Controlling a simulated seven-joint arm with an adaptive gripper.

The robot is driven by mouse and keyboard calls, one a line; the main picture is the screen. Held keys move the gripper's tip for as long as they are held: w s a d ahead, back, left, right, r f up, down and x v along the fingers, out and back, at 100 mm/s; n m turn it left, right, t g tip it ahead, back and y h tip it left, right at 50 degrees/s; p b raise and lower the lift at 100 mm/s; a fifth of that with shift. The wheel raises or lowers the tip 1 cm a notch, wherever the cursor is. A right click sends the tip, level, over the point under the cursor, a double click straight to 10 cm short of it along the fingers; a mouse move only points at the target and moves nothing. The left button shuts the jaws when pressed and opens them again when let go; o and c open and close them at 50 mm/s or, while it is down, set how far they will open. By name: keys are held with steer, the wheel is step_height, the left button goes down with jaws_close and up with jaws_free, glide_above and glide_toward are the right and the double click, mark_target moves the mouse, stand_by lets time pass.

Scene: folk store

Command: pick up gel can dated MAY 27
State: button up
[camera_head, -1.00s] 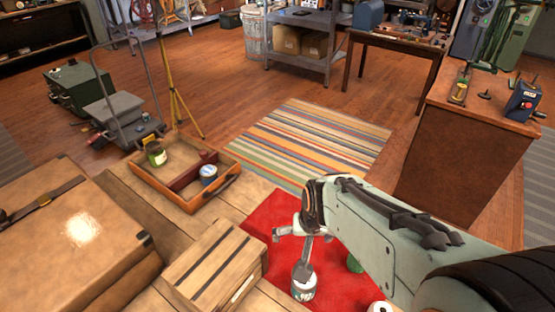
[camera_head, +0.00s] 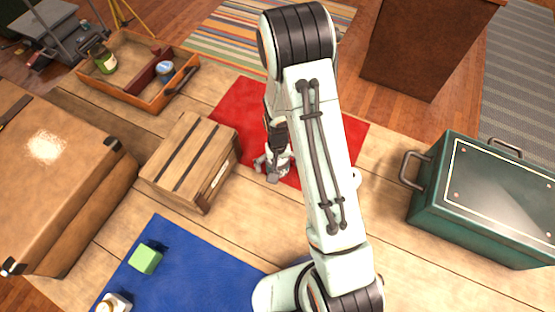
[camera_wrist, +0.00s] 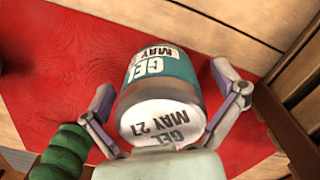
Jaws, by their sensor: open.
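The gel can (camera_wrist: 160,85) shows large in the wrist view, with a teal band and a white lid. GEL and MAY 27 read on both lid and side, turned around in the picture. My gripper (camera_wrist: 163,88) is open, with one finger on each side of the can and the can between them. I cannot tell whether either finger touches it. In the head view, my gripper (camera_head: 270,169) is low over the red mat (camera_head: 240,108), and my arm hides much of that spot.
A green ribbed object (camera_wrist: 63,155) stands close to the left finger. A slatted wooden crate (camera_head: 190,160) is left of my gripper. A wooden tray (camera_head: 140,92) holding a green can (camera_head: 105,63) and a blue-topped can (camera_head: 165,70) is farther back. A teal toolbox (camera_head: 480,195) stands at right.

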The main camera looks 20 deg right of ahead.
steer(key=c, duration=1.2)
